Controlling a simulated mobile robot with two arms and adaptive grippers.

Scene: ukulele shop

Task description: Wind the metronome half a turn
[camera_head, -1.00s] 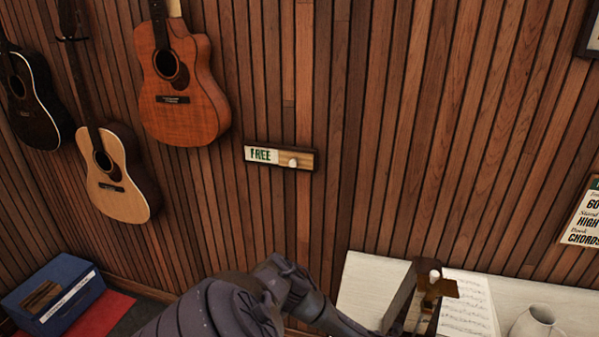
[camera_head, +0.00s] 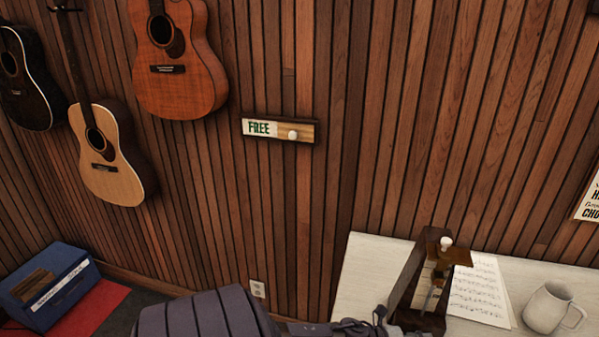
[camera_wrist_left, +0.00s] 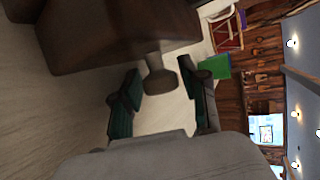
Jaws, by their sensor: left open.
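The metronome (camera_head: 410,280), a brown wooden case with a pale knob at its top, stands upright on the pale tabletop (camera_head: 368,262). In the left wrist view its dark case (camera_wrist_left: 110,35) fills the top, and a round winding key (camera_wrist_left: 159,82) on a short stem sticks out of it. My left gripper (camera_wrist_left: 160,70) is open, with one dark green-padded finger on each side of the key. A gap shows between each finger and the key. In the head view my left arm comes in at the bottom, its gripper mostly cut off below the metronome. My right gripper is not in view.
Sheet music (camera_head: 480,292) lies right of the metronome, and a white mug (camera_head: 549,308) stands further right. A slatted wood wall with a FREE sign (camera_head: 278,130) and hanging guitars (camera_head: 180,60) rises behind. A blue box (camera_head: 50,285) sits at lower left.

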